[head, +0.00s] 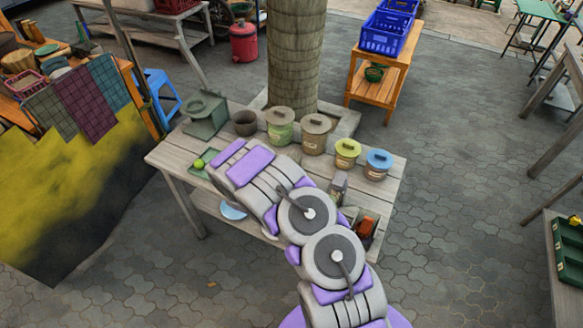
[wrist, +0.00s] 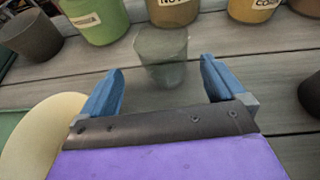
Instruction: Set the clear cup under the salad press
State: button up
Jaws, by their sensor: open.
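The clear cup (wrist: 162,58) stands upright on the grey plank table, in the wrist view. It is straight ahead, around and just beyond the gap between my fingertips. My gripper (wrist: 162,67) is open, with one blue finger on each side of that gap. I cannot tell whether either finger touches the cup. In the head view my arm covers the middle of the table, and I cannot make out the cup there. A grey-green device with a round top (head: 205,115), which looks like the salad press, stands at the table's back left corner. It is not recognisable in the wrist view.
A dark pot (head: 244,123) stands beside the device. Lidded jars, green (head: 280,132), brown (head: 313,140), yellow (head: 346,160) and blue (head: 378,170), line the back edge. A lime (head: 199,164) lies at the left. A pale round thing (wrist: 38,140) is left of my gripper.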

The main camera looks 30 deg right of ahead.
aim_at(296, 161)
jog(key=x, duration=0.4)
jog(key=b+x, duration=0.1)
jog(key=x, duration=0.1)
jog(key=shift+s+d, duration=0.3)
jog(key=shift+a+r, duration=0.15)
jog(key=shift+a, duration=0.3)
jog(key=shift+c, duration=0.3)
jog(key=c, duration=0.3)
jog(key=shift+d, duration=0.35)
jog(key=c, duration=0.8)
jog(key=shift+a, duration=0.2)
